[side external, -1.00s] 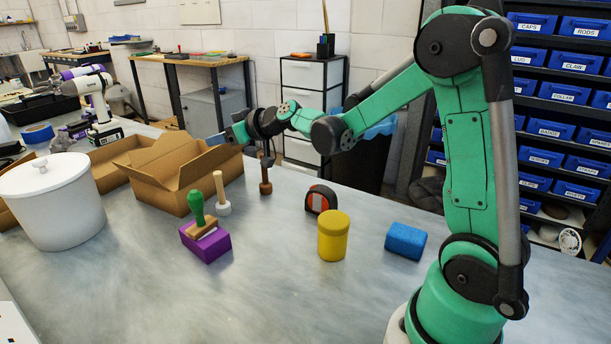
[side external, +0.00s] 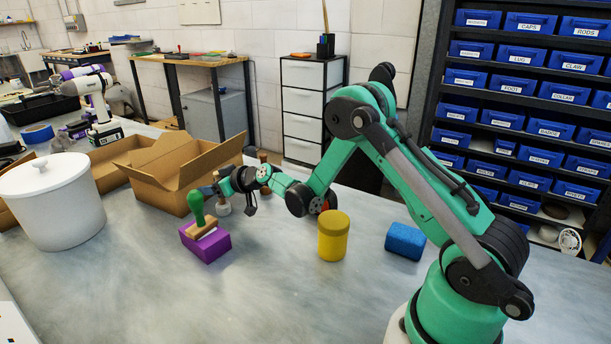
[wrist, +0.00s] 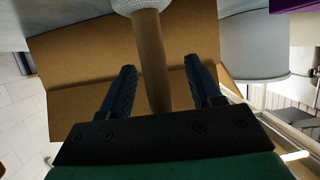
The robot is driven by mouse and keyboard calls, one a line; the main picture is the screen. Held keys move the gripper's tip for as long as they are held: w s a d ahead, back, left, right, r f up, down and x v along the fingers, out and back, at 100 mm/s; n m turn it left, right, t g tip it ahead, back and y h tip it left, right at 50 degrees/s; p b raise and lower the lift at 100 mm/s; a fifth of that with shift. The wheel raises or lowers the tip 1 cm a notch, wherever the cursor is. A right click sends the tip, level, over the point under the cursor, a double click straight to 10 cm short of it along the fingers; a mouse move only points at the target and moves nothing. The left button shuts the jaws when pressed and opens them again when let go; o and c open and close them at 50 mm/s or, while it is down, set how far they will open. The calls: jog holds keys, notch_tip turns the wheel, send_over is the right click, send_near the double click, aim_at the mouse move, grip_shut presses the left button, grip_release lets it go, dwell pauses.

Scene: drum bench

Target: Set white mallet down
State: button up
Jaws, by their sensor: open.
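The white mallet (side external: 224,209) stands head-down on the bench, its pale head low and its handle mostly hidden by my gripper in the side view. My gripper (side external: 209,190) is level with the handle, beside the cardboard box. In the wrist view, my gripper (wrist: 157,85) is open, with the wooden handle of the white mallet (wrist: 152,50) between its two dark fingers. Gaps show on both sides of the handle. The pale head is at the top edge of that view, partly cut off.
A purple block (side external: 206,243) with a green-handled stamp (side external: 197,210) stands close in front. An open cardboard box (side external: 172,190) is just behind. A brown mallet (side external: 264,157) is partly hidden by my arm.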

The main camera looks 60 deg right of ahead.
grip_shut()
jog(key=shift+r, duration=0.1)
dwell(0.3)
jog(key=r, duration=0.4)
jog(key=s+r, duration=0.1)
jog(key=r, duration=0.2)
jog(key=shift+s, duration=0.1)
jog(key=s, duration=1.8)
jog(key=w+a+r+h, duration=0.1)
jog(key=a+r, duration=0.5)
jog(key=a, duration=0.3)
jog(key=shift+w+a+m, duration=0.2)
jog(key=shift+w+m, duration=0.2)
